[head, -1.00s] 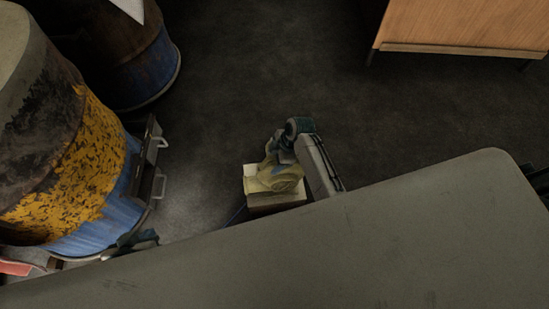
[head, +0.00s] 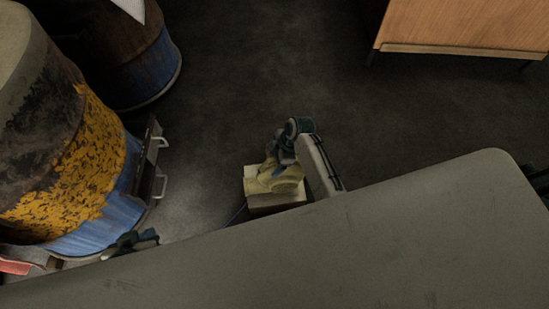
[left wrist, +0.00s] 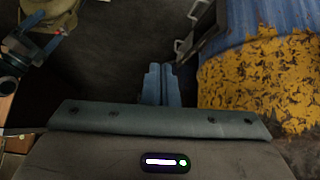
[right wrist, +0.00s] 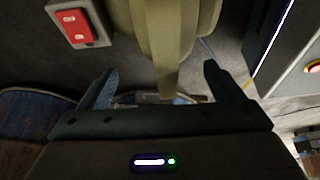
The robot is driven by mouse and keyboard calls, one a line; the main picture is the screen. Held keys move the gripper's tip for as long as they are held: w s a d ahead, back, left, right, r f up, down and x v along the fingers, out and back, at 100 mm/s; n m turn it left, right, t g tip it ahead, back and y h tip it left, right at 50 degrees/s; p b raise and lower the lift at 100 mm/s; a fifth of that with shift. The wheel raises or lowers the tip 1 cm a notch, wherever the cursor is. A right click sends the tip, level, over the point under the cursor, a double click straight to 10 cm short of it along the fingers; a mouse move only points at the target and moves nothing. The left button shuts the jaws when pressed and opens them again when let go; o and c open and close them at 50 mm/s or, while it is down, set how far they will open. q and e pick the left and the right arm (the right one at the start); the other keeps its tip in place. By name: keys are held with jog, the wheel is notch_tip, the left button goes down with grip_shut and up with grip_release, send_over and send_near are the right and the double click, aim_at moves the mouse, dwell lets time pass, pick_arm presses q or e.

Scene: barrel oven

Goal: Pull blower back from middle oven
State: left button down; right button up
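The blower (head: 280,182) is a pale yellow-olive body on a light block on the floor in the head view. In the right wrist view, its olive bar (right wrist: 168,70) reaches down between my right fingers, with gaps on both sides. My right gripper (head: 272,160) is open at the blower; its fingers also show in the right wrist view (right wrist: 160,88). The middle oven looks to be the blue and yellow barrel (head: 75,190) at left, apart from the blower. My left gripper (head: 135,242) is near the barrel's lower front. Its fingers are together and empty in the left wrist view (left wrist: 160,84).
The barrel's front has a dark door frame with light handles (head: 158,185). Another rusty blue barrel (head: 140,75) stands behind. A wooden cabinet (head: 460,25) is at the upper right. A red switch (right wrist: 75,25) shows beside the blower. Dark floor between is clear.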

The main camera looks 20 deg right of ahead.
jog(key=shift+s+d+f, duration=0.1)
jog(key=shift+s+f, duration=0.2)
jog(key=shift+f, duration=0.15)
jog(key=shift+r, duration=0.1)
pick_arm(q)
jog(key=shift+s+a+r+g+y+p, duration=0.15)
jog(key=shift+s+a+r+g+p, duration=0.2)
jog(key=shift+r+g+p, duration=0.2)
jog(key=shift+s+a+r+g+y+p, duration=0.15)
jog(key=shift+s+a+r+g+p, duration=0.1)
jog(key=shift+a+r+g+p, duration=0.25)
pick_arm(e)
jog(key=v, duration=1.1)
jog(key=shift+w+r, duration=0.15)
jog(key=shift+w, duration=0.1)
pick_arm(q)
jog(key=shift+d+f, duration=0.1)
jog(key=shift+f, duration=0.05)
